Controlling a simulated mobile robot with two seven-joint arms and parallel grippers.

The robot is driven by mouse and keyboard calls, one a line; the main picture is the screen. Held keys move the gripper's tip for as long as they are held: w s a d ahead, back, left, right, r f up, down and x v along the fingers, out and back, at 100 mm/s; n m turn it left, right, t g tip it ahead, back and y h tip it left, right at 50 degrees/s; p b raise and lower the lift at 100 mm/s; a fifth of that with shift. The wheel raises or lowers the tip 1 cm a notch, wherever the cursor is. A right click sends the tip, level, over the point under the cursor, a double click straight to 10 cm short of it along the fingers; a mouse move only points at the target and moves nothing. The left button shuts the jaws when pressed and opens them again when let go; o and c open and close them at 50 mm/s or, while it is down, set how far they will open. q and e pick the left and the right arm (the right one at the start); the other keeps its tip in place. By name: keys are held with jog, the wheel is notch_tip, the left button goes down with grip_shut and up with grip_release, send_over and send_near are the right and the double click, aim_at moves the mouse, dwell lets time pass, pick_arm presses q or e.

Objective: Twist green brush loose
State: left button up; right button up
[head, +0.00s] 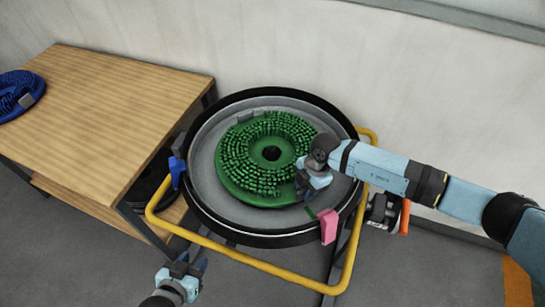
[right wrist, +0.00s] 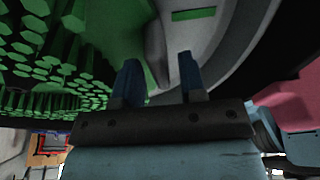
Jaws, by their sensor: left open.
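The green brush (head: 236,181), a round disc with bristle tufts and a dark centre hole, lies bristles up in the round grey tank (head: 210,190). My right gripper (head: 308,188) is at the brush's lower right edge, pointing down. In the right wrist view its two blue fingers (right wrist: 158,75) stand apart, with a grey piece and some green visible beyond the gap. I cannot tell whether they touch the brush. Green bristles (right wrist: 45,60) fill the left of that view. My left gripper (head: 186,268) is open and empty, low in front of the tank, outside the yellow rail.
A yellow rail (head: 255,264) runs around the tank's front. A pink block (head: 328,226) and a blue clip (head: 177,168) sit on the rim. A wooden table (head: 100,115) at left holds a blue brush (head: 18,92). A wall stands behind.

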grip_shut()
jog(key=shift+w+a+r, duration=0.1)
jog(key=shift+w+r, duration=0.05)
jog(key=shift+r, duration=0.05)
jog(key=shift+w+d+f+n+b, duration=0.1)
jog(key=shift+w+d+n+b, duration=0.15)
jog(key=shift+w+d+n, duration=0.3)
jog(key=shift+w+d+f+n+b, duration=0.1)
jog(key=shift+w+d+n+b, duration=0.2)
jog(key=shift+d, duration=0.35)
jog(key=shift+s, duration=0.15)
jog(key=shift+d, duration=0.1)
jog(key=shift+w+d+n+g+b, duration=0.3)
jog(key=shift+w+d+n+b, duration=0.3)
jog(key=shift+w+d+n, duration=0.15)
jog(key=shift+w+d+h, duration=0.2)
jog(key=shift+w+h, duration=0.05)
jog(key=shift+h, duration=0.05)
